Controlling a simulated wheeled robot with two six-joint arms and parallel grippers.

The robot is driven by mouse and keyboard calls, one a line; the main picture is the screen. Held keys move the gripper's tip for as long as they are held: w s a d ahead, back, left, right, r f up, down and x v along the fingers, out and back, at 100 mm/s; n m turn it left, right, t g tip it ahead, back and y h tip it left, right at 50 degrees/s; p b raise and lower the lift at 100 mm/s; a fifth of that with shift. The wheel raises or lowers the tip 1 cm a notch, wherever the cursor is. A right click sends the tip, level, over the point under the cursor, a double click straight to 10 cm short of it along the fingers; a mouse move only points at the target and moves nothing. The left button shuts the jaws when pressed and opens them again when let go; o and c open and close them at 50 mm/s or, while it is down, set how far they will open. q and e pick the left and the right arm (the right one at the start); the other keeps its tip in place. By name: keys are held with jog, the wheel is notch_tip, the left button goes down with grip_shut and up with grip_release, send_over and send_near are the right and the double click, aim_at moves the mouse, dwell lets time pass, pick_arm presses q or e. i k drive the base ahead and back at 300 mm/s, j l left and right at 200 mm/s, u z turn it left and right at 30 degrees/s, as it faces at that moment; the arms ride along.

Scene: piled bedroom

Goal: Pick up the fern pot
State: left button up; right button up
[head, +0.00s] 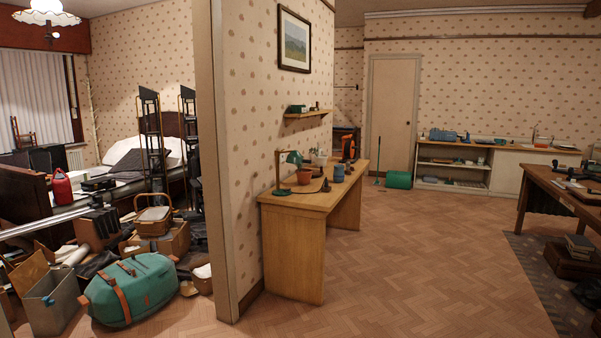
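I cannot make out a fern in the head view. A small terracotta-coloured pot (304,176) stands on the wooden desk (292,240) beside the partition wall, just right of a green desk lamp (287,172). No leaves show on it, and I cannot tell if it is the fern pot. Neither of my grippers is in view.
Bags and boxes are piled at the left, with a teal duffel bag (131,290) in front. The partition wall (240,130) separates them from the desk. The wooden floor (420,260) right of the desk is open. A dark table (563,196) stands at the right.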

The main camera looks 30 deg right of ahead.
aim_at(303, 175)
jog(key=l+z, duration=0.45)
jog(key=i+l+z, duration=0.1)
jog(key=l+z, duration=0.35)
jog(key=i+l+z, duration=0.25)
jog(key=i+l, duration=0.2)
jog(key=i+l+z, duration=0.3)
jog(key=i, duration=0.2)
jog(key=i+l+z, duration=0.25)
jog(key=i, duration=0.3)
jog(key=i+l, duration=0.1)
jog(key=i, duration=0.75)
jog(key=i+l, duration=0.1)
jog(key=i, duration=0.7)
jog(key=i+j+u, duration=0.1)
jog(key=i+u, duration=0.25)
jog(key=i, duration=0.55)
jog(key=i+l+u, duration=0.15)
jog(key=i+u, duration=0.25)
jog(key=i, duration=0.45)
jog(key=i+l+u, duration=0.1)
jog(key=i+u, duration=0.3)
jog(key=i+l+u, duration=0.2)
jog(key=i+u, duration=0.2)
jog(key=i+l+u, duration=0.6)
jog(key=l+u, duration=0.25)
jog(key=j, duration=0.1)
